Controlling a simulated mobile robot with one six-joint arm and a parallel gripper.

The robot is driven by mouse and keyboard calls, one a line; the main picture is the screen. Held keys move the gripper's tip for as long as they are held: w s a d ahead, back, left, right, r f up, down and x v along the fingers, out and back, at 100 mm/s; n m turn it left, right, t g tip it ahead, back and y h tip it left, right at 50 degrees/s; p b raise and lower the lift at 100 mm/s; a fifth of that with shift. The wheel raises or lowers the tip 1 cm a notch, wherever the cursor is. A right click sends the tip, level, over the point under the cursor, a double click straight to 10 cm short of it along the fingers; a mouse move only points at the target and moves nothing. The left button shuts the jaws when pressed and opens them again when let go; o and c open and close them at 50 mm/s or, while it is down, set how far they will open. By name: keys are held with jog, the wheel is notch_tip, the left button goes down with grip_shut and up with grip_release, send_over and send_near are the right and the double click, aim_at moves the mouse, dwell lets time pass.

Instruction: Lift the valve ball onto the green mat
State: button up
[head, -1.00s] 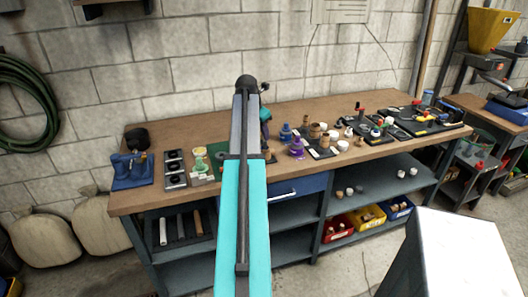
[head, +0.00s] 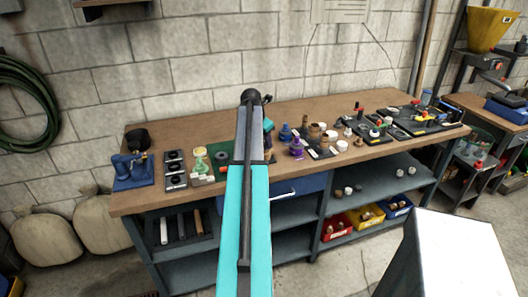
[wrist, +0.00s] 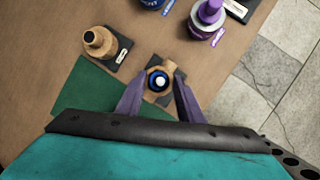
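In the wrist view, a shiny white-and-dark-blue round piece (wrist: 158,81), apparently the valve ball, sits in a tan fitting (wrist: 167,68) on a dark pad. My gripper (wrist: 163,80) has its two purple fingers apart, one on each side of the round piece. I cannot tell whether either finger touches it. The green mat (wrist: 86,92) lies flat on the bench to the left and runs partly under the left finger. In the head view, the mat (head: 216,150) is partly hidden by my arm, which also hides the ball and fingertips.
On the wooden bench (head: 190,130), another tan fitting (wrist: 98,42) stands on a dark pad near the mat. Blue (wrist: 152,3) and purple (wrist: 207,18) bottles stand close by. A blue vise-like tool (head: 132,170) is at the bench's left end. The bench edge borders stone floor.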

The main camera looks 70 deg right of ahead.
dwell(0.3)
grip_shut()
jog(key=shift+r, duration=0.15)
notch_tip(320, 180, up, 10)
jog(key=b, duration=0.2)
dwell(0.7)
dwell(0.5)
